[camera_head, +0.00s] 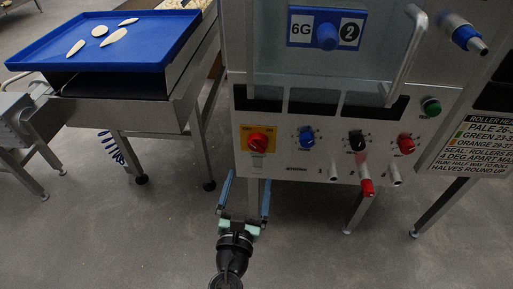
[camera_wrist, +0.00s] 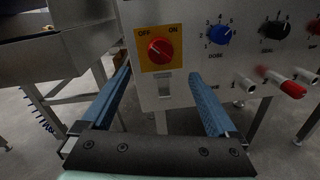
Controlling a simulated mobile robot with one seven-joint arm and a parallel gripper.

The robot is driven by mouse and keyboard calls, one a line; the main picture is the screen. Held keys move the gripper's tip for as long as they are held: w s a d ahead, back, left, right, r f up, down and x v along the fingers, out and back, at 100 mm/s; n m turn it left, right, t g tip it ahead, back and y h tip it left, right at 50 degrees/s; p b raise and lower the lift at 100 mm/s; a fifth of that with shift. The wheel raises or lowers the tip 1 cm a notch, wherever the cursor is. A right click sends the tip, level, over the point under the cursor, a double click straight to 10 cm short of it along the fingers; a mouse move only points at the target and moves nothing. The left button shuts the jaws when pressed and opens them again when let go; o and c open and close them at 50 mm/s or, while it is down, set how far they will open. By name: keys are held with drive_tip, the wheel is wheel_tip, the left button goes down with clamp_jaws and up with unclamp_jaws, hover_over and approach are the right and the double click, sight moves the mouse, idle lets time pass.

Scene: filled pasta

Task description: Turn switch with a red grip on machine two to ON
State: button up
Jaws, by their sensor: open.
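The red-grip switch (camera_head: 258,142) sits on a yellow plate at the lower left of the grey machine's front panel (camera_head: 330,172). A blue sign on the machine reads 6G and 2 (camera_head: 350,32). In the wrist view the red switch (camera_wrist: 160,50) shows up close, with OFF printed at its upper left and ON at its upper right. Its grip looks roughly level, but its exact setting is hard to tell. My gripper (camera_head: 245,192) is open and empty, below and in front of the switch. Its two blue fingers (camera_wrist: 164,92) are wide apart and do not touch the switch.
A blue knob (camera_head: 306,137), a black knob (camera_head: 356,140) and a red knob (camera_head: 406,143) are right of the switch. A red-tipped spout (camera_head: 367,187) sticks out below. A blue tray (camera_head: 105,50) with pale pieces is at left. The floor around my gripper is clear.

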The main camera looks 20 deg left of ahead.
sight(256, 148)
drive_tip(key=b+x, duration=0.2)
drive_tip(key=x, duration=0.8)
drive_tip(key=shift+w+a, duration=0.1)
drive_tip(key=shift+w, duration=0.15)
drive_tip(key=shift+c, duration=0.2)
drive_tip(key=c, duration=1.3)
